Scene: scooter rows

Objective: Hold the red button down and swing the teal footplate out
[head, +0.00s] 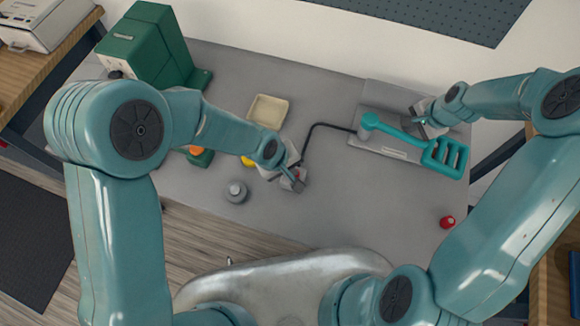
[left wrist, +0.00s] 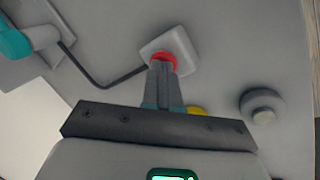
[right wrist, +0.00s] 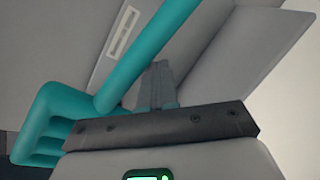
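The red button (left wrist: 163,58) sits on a white box (left wrist: 178,47); a black cable runs from the box to the footplate's base. My left gripper (head: 297,184) is shut, and its fingertips (left wrist: 160,68) overlap the near edge of the button in the left wrist view. Whether the button is pressed in cannot be told. The teal footplate (head: 445,157) is a slotted pad on a teal bar (head: 400,136) from a round pivot (head: 369,122). My right gripper (head: 421,120) is shut and empty on the far side of the bar; its fingertips (right wrist: 157,78) show close beside the bar. Contact is unclear.
A grey round knob (head: 236,191), a yellow piece (head: 247,161) and a cream tray (head: 268,110) lie near my left gripper. A green machine (head: 147,50) stands at the back left. A small red object (head: 447,222) lies at the right. The table's middle front is clear.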

